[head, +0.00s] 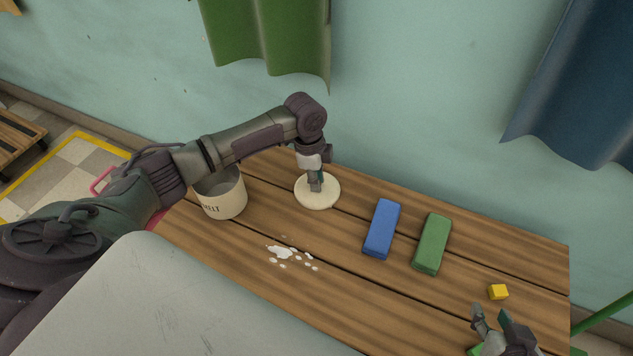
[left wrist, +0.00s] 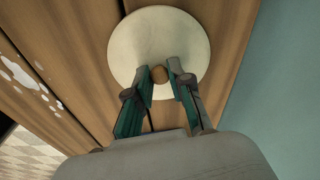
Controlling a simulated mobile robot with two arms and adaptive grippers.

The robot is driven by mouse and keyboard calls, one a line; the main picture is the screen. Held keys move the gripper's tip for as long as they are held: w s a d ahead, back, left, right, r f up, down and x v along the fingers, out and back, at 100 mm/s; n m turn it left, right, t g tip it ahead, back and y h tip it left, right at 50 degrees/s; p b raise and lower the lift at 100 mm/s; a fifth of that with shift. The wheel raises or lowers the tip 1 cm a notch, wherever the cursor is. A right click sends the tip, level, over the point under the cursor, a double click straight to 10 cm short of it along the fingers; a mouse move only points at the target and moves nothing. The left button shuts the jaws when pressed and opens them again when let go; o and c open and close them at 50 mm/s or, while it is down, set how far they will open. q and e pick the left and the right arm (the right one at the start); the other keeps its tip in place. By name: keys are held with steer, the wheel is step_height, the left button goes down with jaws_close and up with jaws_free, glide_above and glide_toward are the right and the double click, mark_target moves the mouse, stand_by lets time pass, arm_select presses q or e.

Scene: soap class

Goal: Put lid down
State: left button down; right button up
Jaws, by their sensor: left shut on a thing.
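The lid is a round cream disc (head: 318,197) at the back of the wooden table, right of the pot. It also shows in the left wrist view (left wrist: 135,45) with a small brown knob (left wrist: 159,74) at its middle. My left gripper (head: 316,185) is above the lid, its fingers shut on the knob. The lid looks level and at or very near the table top; I cannot tell whether it touches. The cream pot (head: 224,198) with dark lettering stands open at the left, partly behind my left arm. My right gripper (head: 492,325) is at the lower right, its fingers apart and empty.
A blue block (head: 382,229) and a green block (head: 432,244) lie right of the lid. White spots (head: 285,253) mark the table (head: 225,240) in front of the lid. The wall is close behind.

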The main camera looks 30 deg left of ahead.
arm_select(q)
steer(key=shift+f, duration=0.2)
arm_select(e)
steer(key=shift+w+a+r+t, duration=0.1)
steer(key=shift+w+r+t, duration=0.2)
steer(key=shift+w+r, duration=0.05)
arm_select(q)
steer(key=c, duration=1.5)
jaws_free()
steer(key=shift+f, duration=0.1)
steer(key=o, duration=0.5)
steer(key=shift+c, duration=0.2)
arm_select(e)
steer(key=shift+s+f, duration=0.1)
